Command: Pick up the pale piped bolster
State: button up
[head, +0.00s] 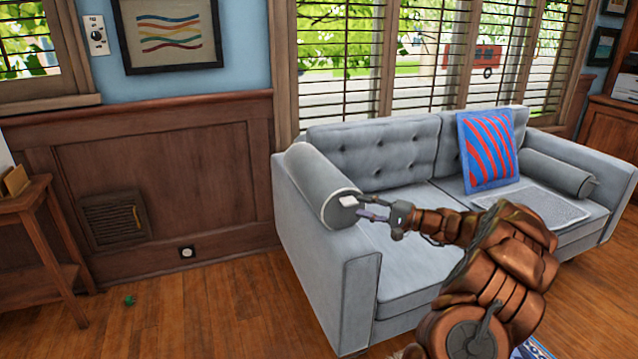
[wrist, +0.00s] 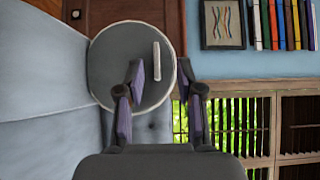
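The pale grey bolster (head: 318,183) with light piping lies against the left arm of the grey sofa (head: 352,275). Its round end, edged in white piping, faces my camera in the wrist view (wrist: 110,55). A small white strip (wrist: 156,60) shows on that end. My gripper (head: 358,207) is at this near end in the head view. In the wrist view my gripper (wrist: 161,75) is open, its two fingers apart in front of the lower right of the round end. I cannot tell whether a finger touches it. Nothing is held between the fingers.
A second grey bolster (head: 557,172) lies at the sofa's right arm. A blue and red striped cushion (head: 487,150) leans on the backrest, near a flat grey item (head: 545,204) on the seat. A wooden side table (head: 35,200) stands far left. Floor left of the sofa is mostly clear.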

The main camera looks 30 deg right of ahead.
aim_at(351, 203)
jog(key=x, duration=0.4)
jog(key=shift+w+a+f+b, duration=0.2)
jog(key=shift+w+b, duration=0.1)
jog(key=shift+b, duration=0.05)
grip_shut()
dwell(0.4)
